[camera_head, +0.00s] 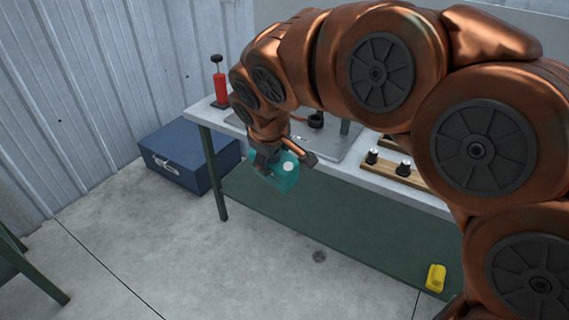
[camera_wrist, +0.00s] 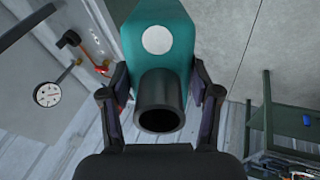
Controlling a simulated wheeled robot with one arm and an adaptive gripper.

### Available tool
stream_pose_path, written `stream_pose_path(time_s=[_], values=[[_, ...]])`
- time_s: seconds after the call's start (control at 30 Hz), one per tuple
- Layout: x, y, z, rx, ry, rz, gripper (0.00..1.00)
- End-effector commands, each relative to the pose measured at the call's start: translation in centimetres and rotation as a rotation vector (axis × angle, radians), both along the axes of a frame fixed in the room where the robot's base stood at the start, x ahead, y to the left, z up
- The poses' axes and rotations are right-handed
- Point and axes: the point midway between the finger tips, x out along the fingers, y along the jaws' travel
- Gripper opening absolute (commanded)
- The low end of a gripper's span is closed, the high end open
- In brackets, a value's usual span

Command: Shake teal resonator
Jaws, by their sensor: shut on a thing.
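The teal resonator (camera_head: 282,172) is a teal box with a white round spot. In the head view my gripper (camera_head: 268,158) holds it in the air just in front of the table's near edge. In the wrist view the resonator (camera_wrist: 158,50) fills the top middle, with its dark open pipe pointing towards the camera. The two fingers of my gripper (camera_wrist: 160,100) are shut on it from both sides. Its far end is cut off by the wrist view's top edge.
A workbench (camera_head: 330,165) with green legs stands behind the resonator. It bears a red pump-like item (camera_head: 220,88) and a wooden strip with dark knobs (camera_head: 400,170). A blue chest (camera_head: 180,155) is on the floor at left. A yellow object (camera_head: 436,277) lies low at right. The front floor is clear.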

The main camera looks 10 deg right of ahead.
Motion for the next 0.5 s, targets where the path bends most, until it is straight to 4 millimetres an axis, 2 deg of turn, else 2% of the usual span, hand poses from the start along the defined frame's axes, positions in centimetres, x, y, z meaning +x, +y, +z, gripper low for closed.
stream_pose_path(time_s=[0.03,0.5], values=[[-0.5,0.5,1.0,-0.010,-0.023,0.030,0.00],[-5.4,3.0,8.0,-0.128,-0.203,0.274,0.00]])
